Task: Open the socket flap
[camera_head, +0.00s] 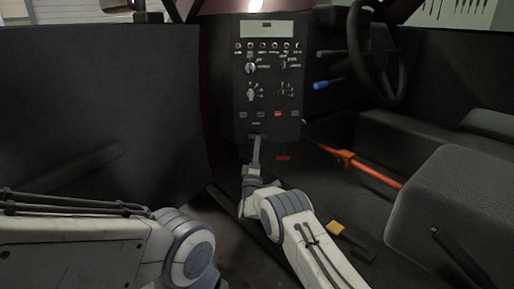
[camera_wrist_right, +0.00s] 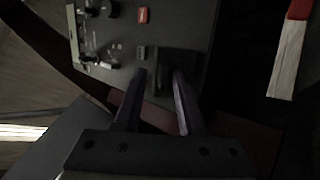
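A dark control panel (camera_head: 268,85) stands upright at the centre of the head view, and it also shows in the wrist view (camera_wrist_right: 115,20). A dark block (camera_wrist_right: 180,62), which looks like the socket flap, sits on the panel's lower part just beyond my right fingertips. It looks closed, but it is too dark to be sure. My right gripper (camera_head: 257,139) reaches the panel's lower edge. In the wrist view its two fingers (camera_wrist_right: 160,76) are apart with nothing clearly between them; I cannot tell whether they touch the block. My left gripper is out of view.
The panel carries several knobs (camera_head: 251,68) and a red switch (camera_head: 277,114). An orange bar (camera_head: 350,160) lies to the right, near a blue-handled tool (camera_head: 321,85) and a steering wheel (camera_head: 372,50). A dark door (camera_head: 90,110) fills the left. Seats (camera_head: 455,200) crowd the right.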

